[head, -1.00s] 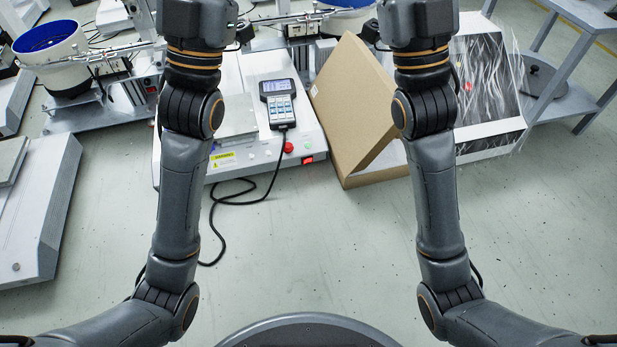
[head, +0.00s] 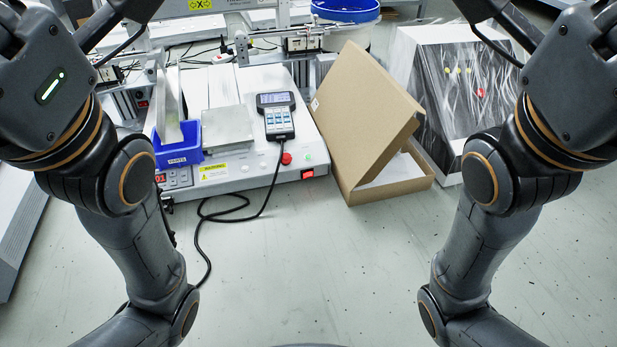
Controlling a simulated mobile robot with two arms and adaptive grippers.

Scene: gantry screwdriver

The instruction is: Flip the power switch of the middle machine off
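The middle machine (head: 228,178) is a white bench unit on the floor ahead, in the middle-left of the head view. Its red rocker power switch (head: 308,174) is at the right end of the front face and looks bright red. A red round button (head: 286,158) and a small green light sit just above it. My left gripper (head: 118,22) and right gripper (head: 490,22) show only in part, as dark links at the top edge, left and right. Their fingertips are not clear, so I cannot tell if they are open. Both are well apart from the switch.
An open cardboard box (head: 365,110) stands right beside the machine. A plastic-wrapped machine (head: 455,85) is further right. A keypad pendant (head: 277,115) and a blue parts bin (head: 180,152) sit on the machine. A black cable (head: 205,235) loops onto the floor.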

